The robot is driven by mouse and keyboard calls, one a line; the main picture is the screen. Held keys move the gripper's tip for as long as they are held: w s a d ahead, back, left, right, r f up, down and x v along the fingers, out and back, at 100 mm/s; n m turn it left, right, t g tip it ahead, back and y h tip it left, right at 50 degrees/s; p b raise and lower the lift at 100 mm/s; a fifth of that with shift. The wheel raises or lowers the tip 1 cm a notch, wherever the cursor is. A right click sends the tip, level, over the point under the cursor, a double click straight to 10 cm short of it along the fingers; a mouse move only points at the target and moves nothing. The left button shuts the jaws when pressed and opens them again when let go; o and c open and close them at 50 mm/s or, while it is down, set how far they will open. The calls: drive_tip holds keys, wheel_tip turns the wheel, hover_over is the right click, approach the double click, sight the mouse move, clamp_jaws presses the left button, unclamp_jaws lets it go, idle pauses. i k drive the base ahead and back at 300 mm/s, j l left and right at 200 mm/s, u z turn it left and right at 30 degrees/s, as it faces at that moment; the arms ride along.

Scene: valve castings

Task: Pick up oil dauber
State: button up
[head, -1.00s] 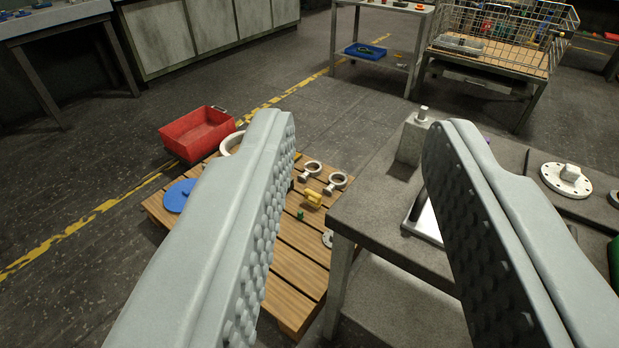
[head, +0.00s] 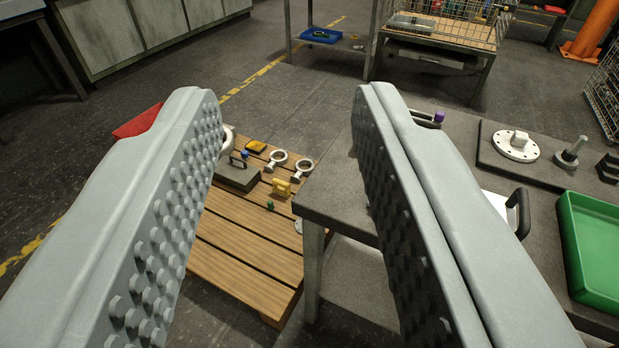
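I cannot make out for certain which object is the oil dauber. A dark item with a purple end (head: 437,117) lies at the far edge of the grey workbench (head: 340,200), partly behind my right finger. A grey conical piece with an upright stem (head: 570,152) stands on the bench at right. My gripper (head: 288,95) is open, its two studded grey fingers wide apart with nothing between them. It is above and in front of the pallet and the bench's left end. The right finger hides part of the bench top.
A wooden pallet (head: 240,240) holds two ring-ended parts (head: 277,160), a yellow part (head: 281,187) and a dark block with a handle (head: 237,172). On the bench are a white flange (head: 515,143) and a green tray (head: 598,250). A red bin (head: 138,122) is partly hidden.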

sight(245, 155)
drive_tip(key=i+j+z, duration=0.5)
drive_tip(key=i+j, duration=0.25)
